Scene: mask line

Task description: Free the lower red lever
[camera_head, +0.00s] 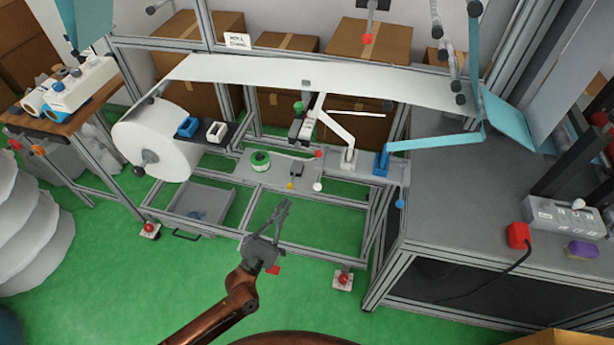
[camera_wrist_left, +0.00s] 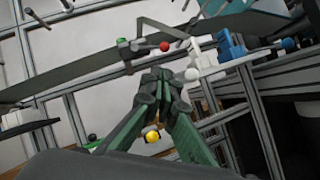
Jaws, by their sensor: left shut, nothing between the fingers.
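The lower red lever shows as a red ball knob (camera_head: 318,153) beside the grey plate in the middle of the frame machine. In the left wrist view the red knob (camera_wrist_left: 165,46) sits at the end of a short dark rod, just beyond my fingertips. What holds the lever cannot be told. My left gripper (camera_head: 283,206) is shut and empty, below and to the left of the knob in the head view and apart from it. Its fingers also show in the left wrist view (camera_wrist_left: 162,80). My right gripper is not in view.
A white knob (camera_head: 317,187), a yellow knob (camera_head: 290,185) and a green spool (camera_head: 259,161) are close by. White (camera_head: 348,158) and blue (camera_head: 381,162) brackets stand to the right. Another red knob (camera_head: 367,39) hangs higher.

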